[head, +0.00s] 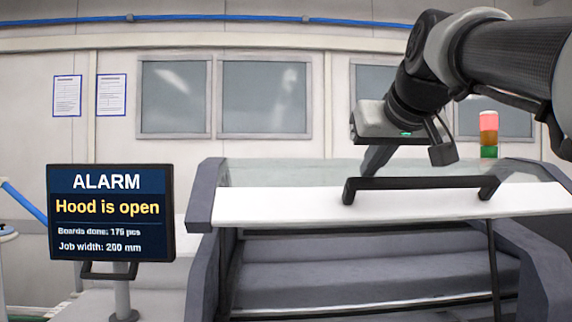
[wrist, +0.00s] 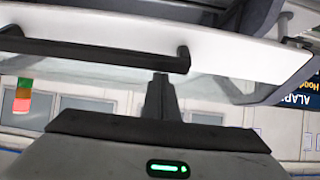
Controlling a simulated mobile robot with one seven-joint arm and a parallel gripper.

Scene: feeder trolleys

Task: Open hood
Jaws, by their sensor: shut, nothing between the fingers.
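The hood (head: 300,205) of the machine is raised; its white front panel stands above an open gap, with a glass pane (head: 290,172) behind. A black bar handle (head: 425,183) runs along the white panel. It also shows in the wrist view (wrist: 90,52), along with the white panel (wrist: 240,50). My gripper (head: 370,170) is shut and empty. It points down close to the left end of the handle, not around it. In the wrist view the shut fingers (wrist: 160,82) lie just beside one handle end; I cannot tell whether they touch.
A screen (head: 110,213) at the left reads "ALARM, Hood is open". Grey side frames (head: 207,245) flank the opening, with a dark strut (head: 493,265) at the right. A signal light (head: 488,135) stands behind. The space in front of the opening looks clear.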

